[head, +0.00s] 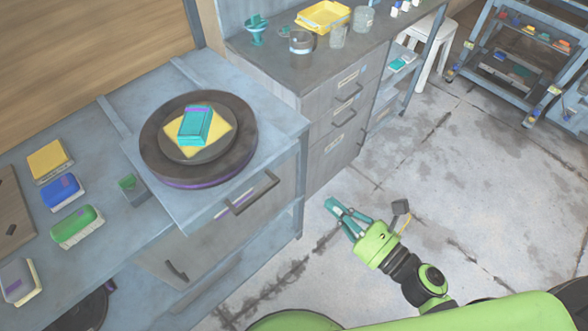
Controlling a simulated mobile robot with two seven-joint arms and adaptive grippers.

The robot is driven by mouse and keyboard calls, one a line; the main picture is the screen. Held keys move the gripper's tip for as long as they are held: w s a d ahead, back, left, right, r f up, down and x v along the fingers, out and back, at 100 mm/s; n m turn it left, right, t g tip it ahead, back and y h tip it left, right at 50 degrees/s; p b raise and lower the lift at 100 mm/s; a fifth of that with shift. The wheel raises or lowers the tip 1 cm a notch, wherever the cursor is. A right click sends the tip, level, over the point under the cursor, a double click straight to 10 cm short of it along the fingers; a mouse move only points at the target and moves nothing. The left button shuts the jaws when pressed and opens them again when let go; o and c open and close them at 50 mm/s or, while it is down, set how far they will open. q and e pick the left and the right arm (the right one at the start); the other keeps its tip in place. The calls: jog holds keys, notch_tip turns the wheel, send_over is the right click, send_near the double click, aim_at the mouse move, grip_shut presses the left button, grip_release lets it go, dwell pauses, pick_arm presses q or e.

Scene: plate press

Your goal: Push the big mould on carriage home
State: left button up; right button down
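The big mould (153,150) is a dark round disc with a purple lower edge. It lies on the blue-grey carriage (288,124), a flat slab with a bar handle (252,194) on its front face. A smaller dark disc, a yellow sheet (222,128) and a teal block (195,125) with a purple stripe are stacked on the mould. My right gripper (337,208) is over the floor, right of the handle and apart from it. Its teal fingers lie close together with nothing clear between them. My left gripper is not in view.
Brushes and blocks, including a green one (77,227), lie on the bench at left. A drawer cabinet (335,110) with jars and a yellow tray (323,16) stands behind the carriage. A white stool (431,52) and a shelf rack stand at back right. The floor (480,190) at right is clear.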

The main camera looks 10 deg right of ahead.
aim_at(280, 159)
jog(key=p+x, duration=0.5)
jog(key=x, duration=0.7)
jog(key=shift+w+a+r, duration=0.2)
jog(key=shift+w, duration=0.15)
jog(key=shift+w+a+f, duration=0.1)
jog(key=shift+w+a, duration=0.3)
jog(key=shift+w, duration=0.1)
